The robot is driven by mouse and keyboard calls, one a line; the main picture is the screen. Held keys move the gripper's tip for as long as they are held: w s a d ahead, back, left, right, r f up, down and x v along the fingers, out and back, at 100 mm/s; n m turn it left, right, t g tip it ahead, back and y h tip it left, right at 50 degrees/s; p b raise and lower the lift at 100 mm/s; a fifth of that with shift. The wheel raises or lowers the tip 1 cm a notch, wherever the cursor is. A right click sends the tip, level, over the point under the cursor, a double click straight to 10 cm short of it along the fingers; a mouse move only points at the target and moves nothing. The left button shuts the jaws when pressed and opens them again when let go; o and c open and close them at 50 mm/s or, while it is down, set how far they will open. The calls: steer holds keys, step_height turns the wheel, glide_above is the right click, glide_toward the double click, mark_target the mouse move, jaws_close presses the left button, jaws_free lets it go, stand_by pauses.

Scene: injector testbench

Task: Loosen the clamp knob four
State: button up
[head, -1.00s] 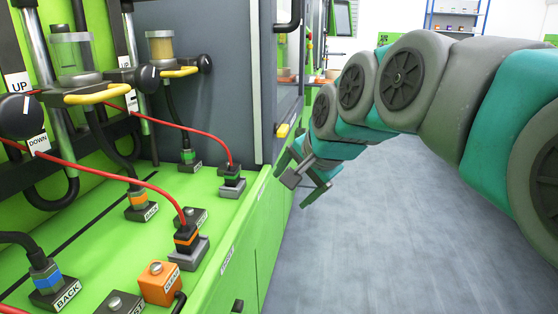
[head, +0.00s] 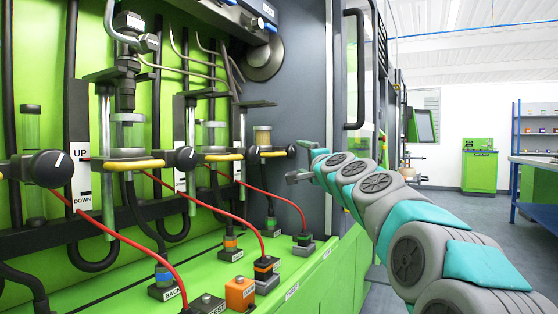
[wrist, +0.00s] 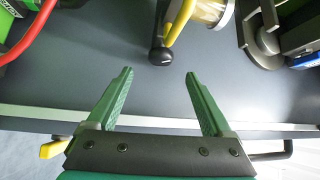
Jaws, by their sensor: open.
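A row of black clamp knobs runs along the bench in the head view; no numbers on them are readable. The farthest knob (head: 291,151) is small, at the end of the last yellow handle (head: 272,154), by the cup of yellow liquid (head: 262,136). My gripper (head: 298,162) is open and empty just right of this knob. In the wrist view a black knob (wrist: 162,56) lies just beyond my open fingertips (wrist: 159,73), about centred between them. It appears apart from both fingers.
Nearer knobs (head: 50,168) and (head: 186,157) stand left along the green bench. Red cables (head: 265,225) and plugs crowd the bench top. A grey panel (head: 300,90) with a black door handle (head: 354,70) stands behind my gripper. The floor at right is open.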

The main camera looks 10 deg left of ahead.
mark_target(293, 153)
steer(key=shift+p+x, duration=1.9)
steer(key=shift+x, duration=1.95)
steer(key=shift+r, duration=0.15)
jaws_close()
